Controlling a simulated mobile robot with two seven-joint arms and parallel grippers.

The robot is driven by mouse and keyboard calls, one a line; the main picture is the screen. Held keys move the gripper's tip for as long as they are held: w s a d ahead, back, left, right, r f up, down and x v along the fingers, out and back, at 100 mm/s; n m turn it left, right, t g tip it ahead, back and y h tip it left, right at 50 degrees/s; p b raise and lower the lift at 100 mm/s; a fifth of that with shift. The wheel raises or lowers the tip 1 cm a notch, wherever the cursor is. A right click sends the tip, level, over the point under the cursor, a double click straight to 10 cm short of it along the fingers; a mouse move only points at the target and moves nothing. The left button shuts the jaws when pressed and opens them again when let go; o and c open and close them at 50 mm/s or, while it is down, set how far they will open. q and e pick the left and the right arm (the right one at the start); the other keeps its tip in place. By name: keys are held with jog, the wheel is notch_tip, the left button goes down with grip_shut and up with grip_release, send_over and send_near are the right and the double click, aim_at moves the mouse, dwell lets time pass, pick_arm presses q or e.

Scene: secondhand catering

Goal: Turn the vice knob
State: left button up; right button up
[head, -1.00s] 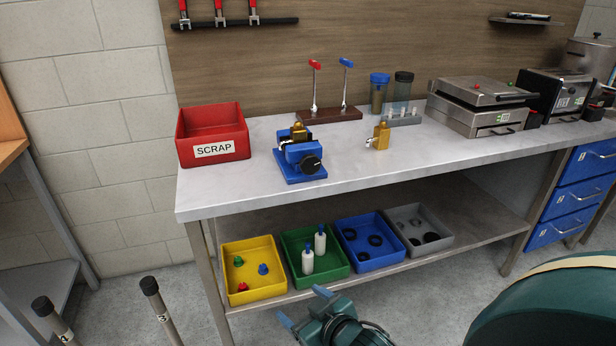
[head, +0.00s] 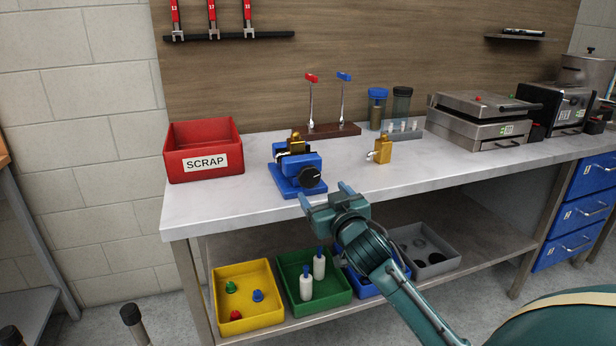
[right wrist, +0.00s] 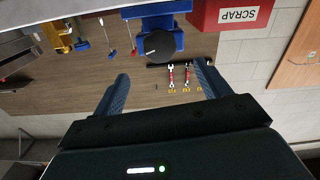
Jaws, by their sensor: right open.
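The blue vice (head: 289,176) stands on the grey workbench with a brass-coloured piece (head: 297,146) at its jaws. Its round black vice knob (head: 311,177) faces the front and carries a pale line. In the right wrist view, which is upside down, the knob (right wrist: 160,45) shows beyond the fingers, near the middle between them. My right gripper (head: 325,195) is open and empty, in front of the bench edge, below and slightly right of the knob and apart from it. Its blue fingers also show in the wrist view (right wrist: 162,73). My left gripper is not in view.
A red SCRAP bin (head: 203,150) stands left of the vice. A brass padlock-like block (head: 383,150) and a stand with red and blue levers (head: 334,131) are right and behind. Several bins, one yellow (head: 218,300), fill the lower shelf. The front bench top is clear.

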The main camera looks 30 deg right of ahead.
aim_at(310, 178)
jog(key=x, duration=1)
jog(key=shift+w+f, duration=0.1)
jog(key=shift+w, duration=0.15)
jog(key=shift+c, duration=0.4)
jog(key=c, duration=0.9)
